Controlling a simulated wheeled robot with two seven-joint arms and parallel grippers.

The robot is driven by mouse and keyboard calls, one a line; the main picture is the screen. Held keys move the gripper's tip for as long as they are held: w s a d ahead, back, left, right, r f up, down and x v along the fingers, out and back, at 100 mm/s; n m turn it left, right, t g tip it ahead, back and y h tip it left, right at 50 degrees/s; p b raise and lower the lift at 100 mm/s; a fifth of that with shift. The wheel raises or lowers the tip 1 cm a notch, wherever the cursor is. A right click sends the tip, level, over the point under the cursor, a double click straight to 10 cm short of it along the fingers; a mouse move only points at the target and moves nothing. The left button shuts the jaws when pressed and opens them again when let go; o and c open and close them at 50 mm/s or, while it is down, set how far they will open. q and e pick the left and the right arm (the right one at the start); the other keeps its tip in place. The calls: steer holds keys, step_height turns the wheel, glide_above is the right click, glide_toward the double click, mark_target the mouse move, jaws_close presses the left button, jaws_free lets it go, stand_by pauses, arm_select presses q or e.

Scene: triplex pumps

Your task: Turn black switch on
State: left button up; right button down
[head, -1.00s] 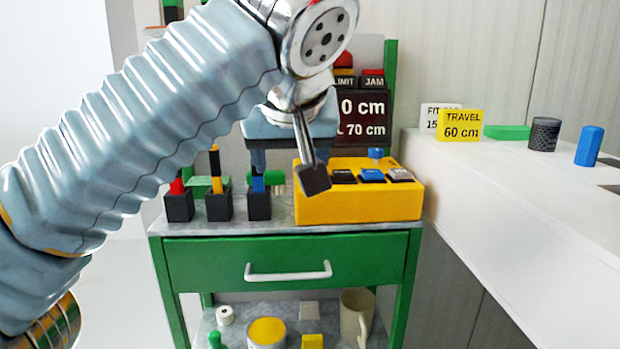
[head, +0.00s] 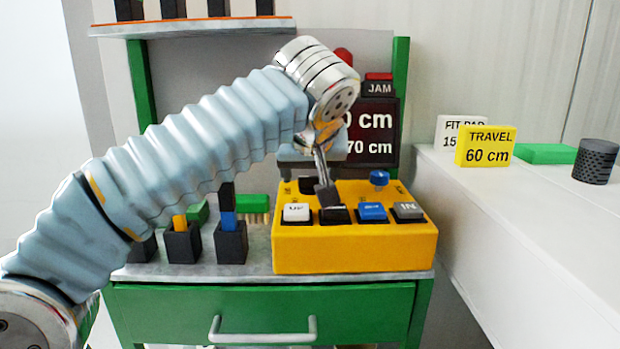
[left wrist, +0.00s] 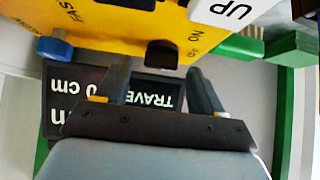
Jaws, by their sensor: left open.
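The yellow control box (head: 355,255) sits on the bench top. It bears a white UP button (head: 297,212), a black button (head: 335,215), a blue button (head: 372,211) and a grey IN button (head: 408,211). Behind them is the small black switch (head: 308,184), partly hidden by my gripper. In the left wrist view the switch (left wrist: 161,54) shows beside ON lettering, between my fingers in the picture. My left gripper (head: 326,190) is open and empty, over the box by the switch. I cannot tell whether it touches. My right gripper is not in view.
A blue knob (head: 379,178) stands at the box's back right. A dark display (head: 370,135) rises behind it. Several black holders (head: 183,243) stand left of the box. A white counter (head: 520,220) lies to the right, with a yellow TRAVEL sign (head: 485,147).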

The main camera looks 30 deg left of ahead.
arm_select(q)
steer(key=shift+w+a+f, duration=0.25)
steer(key=shift+w+f, duration=0.15)
steer(key=shift+f, duration=0.1)
